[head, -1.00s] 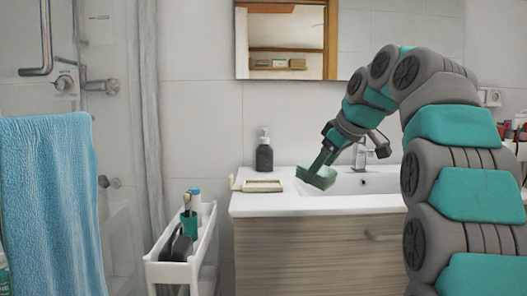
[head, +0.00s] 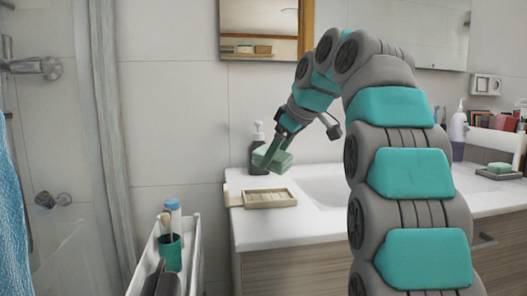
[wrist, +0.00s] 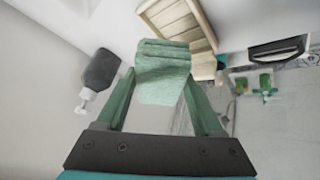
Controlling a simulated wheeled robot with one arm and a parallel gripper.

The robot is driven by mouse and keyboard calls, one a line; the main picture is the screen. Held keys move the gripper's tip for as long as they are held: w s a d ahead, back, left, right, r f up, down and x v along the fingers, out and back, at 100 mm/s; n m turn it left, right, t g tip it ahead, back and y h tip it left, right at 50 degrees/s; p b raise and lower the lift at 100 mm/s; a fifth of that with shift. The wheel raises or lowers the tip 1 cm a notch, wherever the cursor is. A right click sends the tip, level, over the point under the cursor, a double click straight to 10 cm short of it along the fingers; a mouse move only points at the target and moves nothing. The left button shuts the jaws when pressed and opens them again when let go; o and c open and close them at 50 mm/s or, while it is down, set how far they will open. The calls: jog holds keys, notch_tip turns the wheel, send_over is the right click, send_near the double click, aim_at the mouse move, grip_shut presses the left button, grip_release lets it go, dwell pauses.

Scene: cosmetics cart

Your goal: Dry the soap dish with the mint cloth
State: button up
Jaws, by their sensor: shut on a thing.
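My gripper (head: 283,150) is shut on the folded mint cloth (head: 272,158), which hangs between the fingers. The cloth also shows between the fingertips in the wrist view (wrist: 163,78). The soap dish (head: 270,204) is beige, shallow and rectangular, and lies on the white counter near its left end. The cloth is above the dish in the head view, with a visible gap between them. The ribbed dish (wrist: 174,28) shows in the wrist view just beyond the cloth, which hides part of it.
A dark pump bottle (head: 259,170) stands close behind the cloth. The white sink (head: 325,188) is to the right. A white cart (head: 193,262) with a teal cup (head: 169,252) stands left of the counter. Several bottles and a dish with a green item (head: 499,168) are at far right.

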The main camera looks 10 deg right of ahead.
jog(key=shift+s+f, duration=0.15)
jog(key=shift+f, duration=1.05)
jog(key=shift+f+b, duration=0.8)
jog(key=shift+f, duration=0.85)
jog(key=shift+f, duration=0.1)
